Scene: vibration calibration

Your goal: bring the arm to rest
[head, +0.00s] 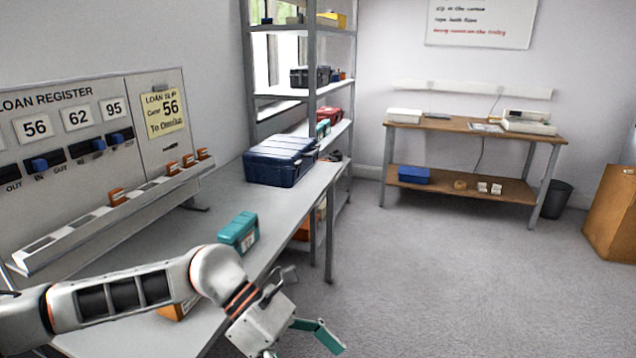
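My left arm (125,292) comes in from the left, above the front part of the grey bench. Its wrist bends down to the right. My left gripper (311,304) hangs past the bench's right edge, over the carpet. Its fingers are spread apart, one with a teal face, and I see nothing between them. My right arm and gripper are not in view.
The grey bench (222,200) carries a teal box (238,232), a dark blue case (281,160) and, partly behind my arm, an orange box (178,308). A loan register board (75,140) stands along the left. A shelf rack (313,100) stands beyond. The carpet (450,280) is clear.

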